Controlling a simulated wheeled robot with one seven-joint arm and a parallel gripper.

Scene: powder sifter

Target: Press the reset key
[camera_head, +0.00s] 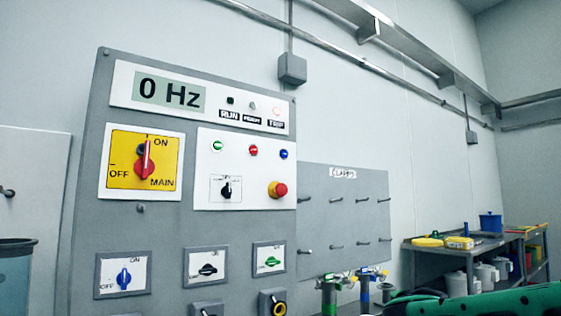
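A grey control panel (160,225) fills the left and middle of the view. On its white plate (240,190) is a row of small buttons: a green one (217,146), a red one (253,150) and a blue one (284,154). No reset label is readable, so I cannot tell for sure which is the reset key. The display (169,93) reads 0 Hz. My gripper is not in view.
A red main switch (145,160) on a yellow plate points up to ON. Lower are blue (124,278), black (207,270) and green (272,261) knobs. A grey clamp board (345,215) with pegs is right of the panel. A workbench (440,249) stands farther right.

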